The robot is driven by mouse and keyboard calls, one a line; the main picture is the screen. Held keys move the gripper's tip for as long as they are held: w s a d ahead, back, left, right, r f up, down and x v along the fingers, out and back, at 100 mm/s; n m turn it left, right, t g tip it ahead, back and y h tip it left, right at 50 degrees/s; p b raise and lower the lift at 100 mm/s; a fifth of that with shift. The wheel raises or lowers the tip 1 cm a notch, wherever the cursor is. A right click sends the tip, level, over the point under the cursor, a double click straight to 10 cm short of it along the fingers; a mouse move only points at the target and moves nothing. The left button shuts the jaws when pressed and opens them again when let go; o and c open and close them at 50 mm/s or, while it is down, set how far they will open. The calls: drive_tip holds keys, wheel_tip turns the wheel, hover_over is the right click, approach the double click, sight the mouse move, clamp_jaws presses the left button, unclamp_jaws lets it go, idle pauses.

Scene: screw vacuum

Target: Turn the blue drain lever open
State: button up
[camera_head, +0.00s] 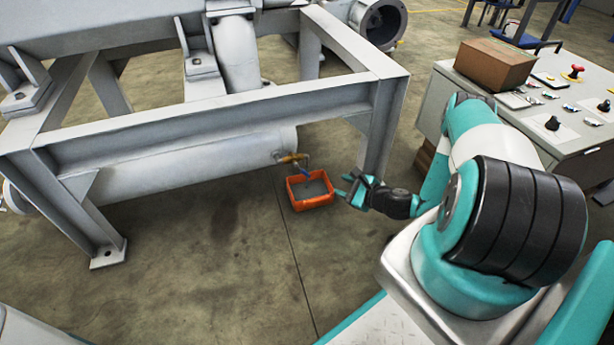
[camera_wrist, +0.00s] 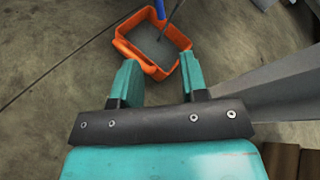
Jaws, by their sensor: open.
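The blue drain lever (camera_head: 306,170) is small and sits at the brass valve (camera_head: 291,157) on the end of the grey horizontal tank (camera_head: 205,165). In the wrist view a blue piece of the lever (camera_wrist: 160,9) shows at the top edge, above the orange bin. My gripper (camera_head: 347,187) is to the right of the lever and bin in the head view, apart from both. In the wrist view my gripper (camera_wrist: 160,82) has its two teal fingers spread, with nothing between them. The valve is out of the wrist view.
An orange bin (camera_head: 311,203) with grey contents stands on the floor below the valve. A grey frame leg (camera_head: 380,130) stands close behind my gripper. A control desk (camera_head: 585,135) with a cardboard box (camera_head: 495,65) is at the right. The floor left of the bin is clear.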

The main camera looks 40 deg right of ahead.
sight(307, 174)
drive_tip(key=b+x, duration=0.8)
drive_tip(key=x, duration=0.7)
drive_tip(key=shift+w, duration=0.15)
drive_tip(key=shift+w+a, duration=0.1)
drive_tip(key=shift+w, duration=0.35)
clamp_jaws()
